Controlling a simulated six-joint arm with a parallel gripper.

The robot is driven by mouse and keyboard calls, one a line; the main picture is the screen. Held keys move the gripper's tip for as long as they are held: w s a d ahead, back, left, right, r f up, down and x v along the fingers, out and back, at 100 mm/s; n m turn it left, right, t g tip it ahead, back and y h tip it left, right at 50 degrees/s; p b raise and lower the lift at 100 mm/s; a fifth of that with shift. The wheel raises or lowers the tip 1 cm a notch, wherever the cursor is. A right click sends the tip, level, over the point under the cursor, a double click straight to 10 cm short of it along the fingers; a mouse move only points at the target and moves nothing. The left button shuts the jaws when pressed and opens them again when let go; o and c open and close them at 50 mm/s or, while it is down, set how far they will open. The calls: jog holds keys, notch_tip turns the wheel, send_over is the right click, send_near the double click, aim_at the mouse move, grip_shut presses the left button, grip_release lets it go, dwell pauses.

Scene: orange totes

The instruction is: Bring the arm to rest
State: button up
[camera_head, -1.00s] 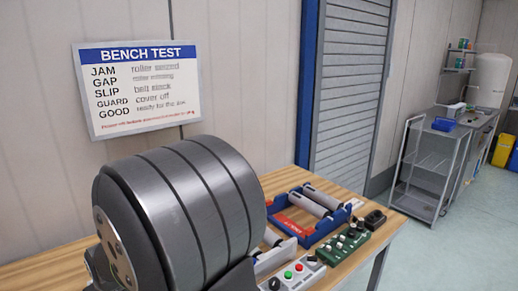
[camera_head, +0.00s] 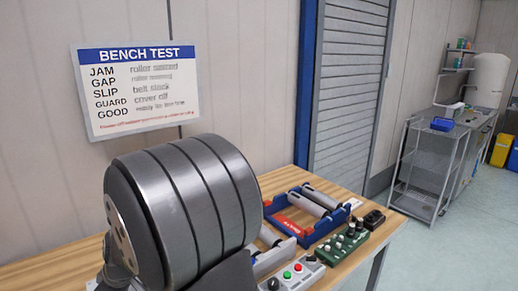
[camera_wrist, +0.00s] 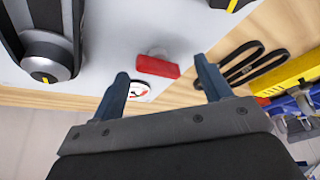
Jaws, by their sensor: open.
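My gripper (camera_wrist: 163,72) shows in the wrist view with its two blue-grey fingers wide apart and nothing between them. It is above a white surface on a wooden bench. A red block (camera_wrist: 157,67) shows beyond the gap between the fingertips, apart from them. In the head view, a large dark grey ribbed link of my arm (camera_head: 185,210) fills the lower left and hides part of the bench. My gripper is not visible in the head view.
The wooden bench (camera_head: 338,193) carries a blue tray (camera_head: 341,216) with rollers, a green control box (camera_head: 340,246) and a button box (camera_head: 296,274). In the wrist view, black belts (camera_wrist: 255,66) lie right of the fingers, near a yellow bar (camera_wrist: 288,76). A metal roller (camera_wrist: 48,55) is upper left.

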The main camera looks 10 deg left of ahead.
jog(key=shift+w+n+g, duration=0.1)
jog(key=shift+n+g, duration=0.45)
jog(key=shift+n, duration=0.95)
jog(key=shift+w+n+g, duration=0.1)
jog(key=shift+n+g, duration=0.45)
jog(key=shift+n, duration=0.95)
jog(key=shift+s, duration=0.1)
jog(key=m+t, duration=0.1)
jog(key=m, duration=0.2)
jog(key=shift+s+m, duration=0.1)
jog(key=shift+m, duration=0.3)
jog(key=shift+s+m+t, duration=0.1)
jog(key=shift+m+t, duration=0.8)
jog(key=shift+m, duration=0.9)
